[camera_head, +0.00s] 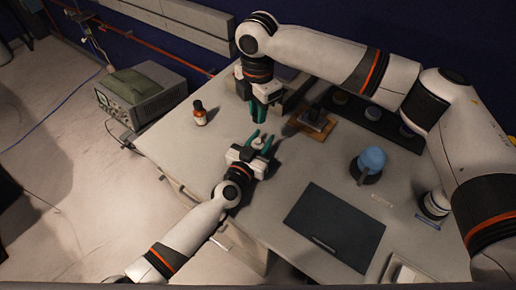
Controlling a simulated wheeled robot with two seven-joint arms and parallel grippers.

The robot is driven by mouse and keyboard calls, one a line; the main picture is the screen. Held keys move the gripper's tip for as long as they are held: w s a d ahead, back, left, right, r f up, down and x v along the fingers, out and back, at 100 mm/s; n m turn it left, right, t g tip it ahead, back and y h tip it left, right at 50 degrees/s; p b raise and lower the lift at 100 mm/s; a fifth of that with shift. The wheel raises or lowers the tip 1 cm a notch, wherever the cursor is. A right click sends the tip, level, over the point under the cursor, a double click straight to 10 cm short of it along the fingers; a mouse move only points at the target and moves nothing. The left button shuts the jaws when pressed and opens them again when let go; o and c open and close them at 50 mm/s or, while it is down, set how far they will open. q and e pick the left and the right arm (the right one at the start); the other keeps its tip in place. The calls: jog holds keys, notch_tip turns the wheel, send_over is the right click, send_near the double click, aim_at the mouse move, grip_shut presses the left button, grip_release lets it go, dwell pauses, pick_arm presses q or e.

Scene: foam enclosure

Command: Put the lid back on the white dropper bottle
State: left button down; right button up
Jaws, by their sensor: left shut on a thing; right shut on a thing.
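My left gripper (260,138) comes in low over the table, its teal fingers around a small whitish thing (258,143), which looks like the white dropper bottle. My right gripper (256,118) points down just above and beyond it in the picture, its teal fingers closed together. What it grips, likely the lid, is too small and hidden by the fingers to make out. The two grippers are close, with a small gap between their fingertips in the picture.
A brown bottle with a pale label (199,113) stands left of the grippers. A wooden stand (312,122) and a blue round-topped object (371,161) are to the right. A dark flat panel (335,225) lies in front. The table between is clear.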

send_over(258, 141)
jog(key=shift+f, duration=2.5)
jog(key=shift+f, duration=0.85)
jog(key=shift+f, duration=0.6)
